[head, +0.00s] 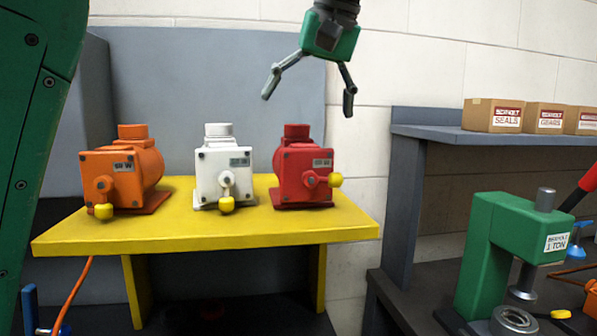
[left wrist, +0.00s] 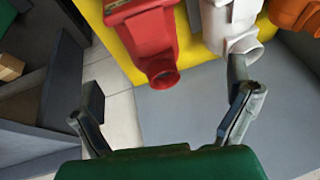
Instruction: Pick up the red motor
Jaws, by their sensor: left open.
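The red motor (head: 304,172) stands upright on the right part of a yellow table (head: 205,232), with a yellow-knobbed crank on its front. My left gripper (head: 308,97) is open and empty, above the red motor and apart from it, fingers pointing down. In the left wrist view the red motor (left wrist: 149,45) is at the top, ahead of the spread fingers of the left gripper (left wrist: 168,100). The white motor (left wrist: 230,25) is close to the right finger in that view. My right gripper is not in view.
The white motor (head: 223,172) and orange motor (head: 125,172) stand left of the red one. A grey panel (head: 240,80) rises behind. At right are a grey shelf (head: 440,133) with cardboard boxes (head: 492,115) and a green press (head: 505,245).

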